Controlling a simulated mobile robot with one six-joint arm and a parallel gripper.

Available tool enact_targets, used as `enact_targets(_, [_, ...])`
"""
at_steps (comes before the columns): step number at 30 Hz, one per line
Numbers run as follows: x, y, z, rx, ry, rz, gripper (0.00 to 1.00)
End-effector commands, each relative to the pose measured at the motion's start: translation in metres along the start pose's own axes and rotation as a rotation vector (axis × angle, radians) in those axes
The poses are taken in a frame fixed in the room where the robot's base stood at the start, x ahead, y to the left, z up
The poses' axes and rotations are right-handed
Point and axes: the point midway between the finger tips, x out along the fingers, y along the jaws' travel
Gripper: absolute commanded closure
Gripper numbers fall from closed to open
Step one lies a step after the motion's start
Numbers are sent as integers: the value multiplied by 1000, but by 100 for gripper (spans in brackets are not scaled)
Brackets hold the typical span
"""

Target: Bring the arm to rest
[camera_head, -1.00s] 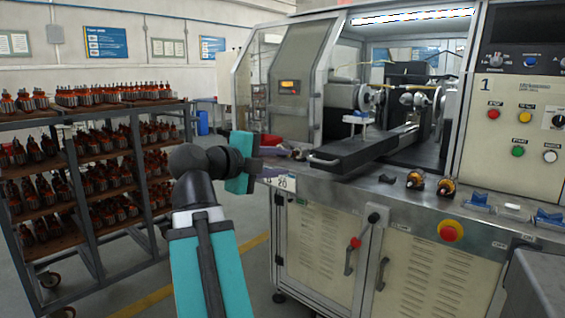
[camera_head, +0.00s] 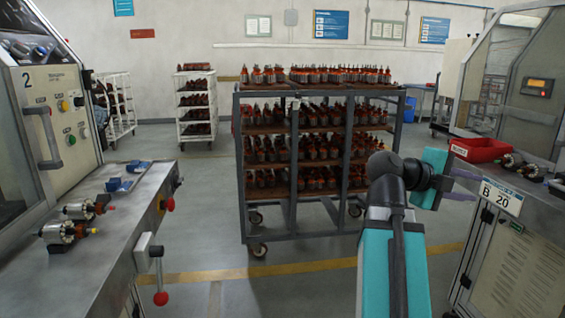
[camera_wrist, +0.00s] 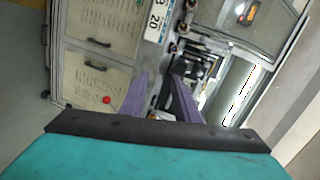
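My arm (camera_head: 392,250) reaches up from the bottom right of the head view, with a teal forearm and a dark wrist. My gripper (camera_head: 464,186) points right, beside the front edge of the right-hand machine and its "B 20" sign (camera_head: 501,196). In the wrist view, my gripper (camera_wrist: 159,82) shows two purple fingers standing apart. I see nothing clearly held between them. Whether the fingers touch the machine edge cannot be told.
A dark rack (camera_head: 293,165) with armatures stands ahead. Machine 2's bench (camera_head: 100,215) with armatures (camera_head: 62,232) is at left. A red tray (camera_head: 480,150) and armatures (camera_head: 521,163) lie on the right bench. White racks (camera_head: 195,105) stand behind.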

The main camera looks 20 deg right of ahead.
Motion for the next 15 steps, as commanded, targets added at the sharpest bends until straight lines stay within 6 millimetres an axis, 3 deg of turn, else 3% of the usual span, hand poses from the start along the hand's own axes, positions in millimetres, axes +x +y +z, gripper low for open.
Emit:
enact_targets(6, [-6,40,49,-104,-42,41,71])
enact_targets(15, [-18,107,107,-237,-106,107,71])
